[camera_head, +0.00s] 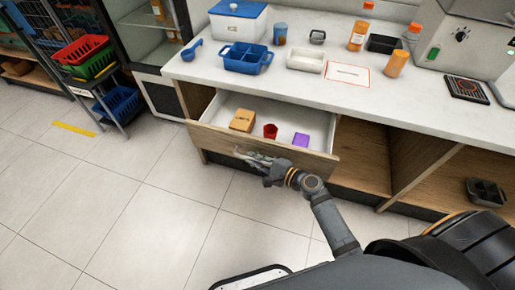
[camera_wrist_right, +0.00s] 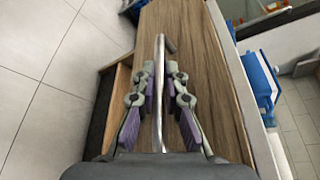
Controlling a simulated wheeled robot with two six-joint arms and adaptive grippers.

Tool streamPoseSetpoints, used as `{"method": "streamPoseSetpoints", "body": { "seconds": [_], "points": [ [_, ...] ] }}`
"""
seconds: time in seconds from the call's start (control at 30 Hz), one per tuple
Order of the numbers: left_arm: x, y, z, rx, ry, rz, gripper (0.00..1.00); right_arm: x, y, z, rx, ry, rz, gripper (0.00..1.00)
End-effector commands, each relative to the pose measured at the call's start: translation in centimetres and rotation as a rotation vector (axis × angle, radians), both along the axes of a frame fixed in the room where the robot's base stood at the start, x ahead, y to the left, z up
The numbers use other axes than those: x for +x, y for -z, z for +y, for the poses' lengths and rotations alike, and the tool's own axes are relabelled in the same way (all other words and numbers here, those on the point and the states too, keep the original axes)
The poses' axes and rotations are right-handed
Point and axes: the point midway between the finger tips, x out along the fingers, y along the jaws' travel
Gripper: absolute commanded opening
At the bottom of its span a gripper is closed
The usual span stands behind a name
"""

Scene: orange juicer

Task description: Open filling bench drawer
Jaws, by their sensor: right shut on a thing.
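The wooden-fronted bench drawer (camera_head: 215,137) is pulled out from under the white counter. Inside it lie a brown box (camera_head: 242,120), a small red cup (camera_head: 270,131) and a purple block (camera_head: 301,139). My right gripper (camera_head: 247,158) is at the outer face of the drawer front, shut on the metal bar handle (camera_wrist_right: 159,50). In the right wrist view the bar runs between the two fingers of my right gripper (camera_wrist_right: 160,72), along the wooden drawer front (camera_wrist_right: 205,75). My left gripper is not in view.
The white counter (camera_head: 300,82) carries a blue divided tray (camera_head: 245,59), a white tray (camera_head: 306,60), a blue-lidded cooler (camera_head: 237,22) and several orange bottles. Open shelves (camera_head: 440,185) are at right. A rack with coloured baskets (camera_head: 80,50) stands at left. The tiled floor before the drawer is clear.

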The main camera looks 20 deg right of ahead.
Motion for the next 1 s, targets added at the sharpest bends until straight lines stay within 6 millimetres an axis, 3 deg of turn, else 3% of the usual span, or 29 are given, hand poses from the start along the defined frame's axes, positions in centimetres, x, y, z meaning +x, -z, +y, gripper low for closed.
{"method": "streamPoseSetpoints", "body": {
  "seconds": [0.23, 0.63, 0.67, 0.73, 1.0],
  "points": [
    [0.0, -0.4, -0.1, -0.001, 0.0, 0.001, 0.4, -1.5, 0.0, 1.0, 0.0, -0.001, 0.001, 0.0],
    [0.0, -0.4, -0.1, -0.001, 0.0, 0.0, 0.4, -1.7, 0.1, 1.1, -0.001, -0.001, 0.001, 0.0],
    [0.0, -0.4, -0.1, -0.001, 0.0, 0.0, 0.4, -1.7, 0.1, 1.1, -0.001, -0.001, 0.001, 0.12],
    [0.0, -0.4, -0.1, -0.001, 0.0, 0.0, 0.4, -1.7, 0.1, 1.1, -0.001, -0.001, 0.001, 0.21],
    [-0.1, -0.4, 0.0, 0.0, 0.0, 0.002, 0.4, -1.7, 0.1, 1.1, 0.0, -0.001, 0.001, 0.21]
  ]
}}
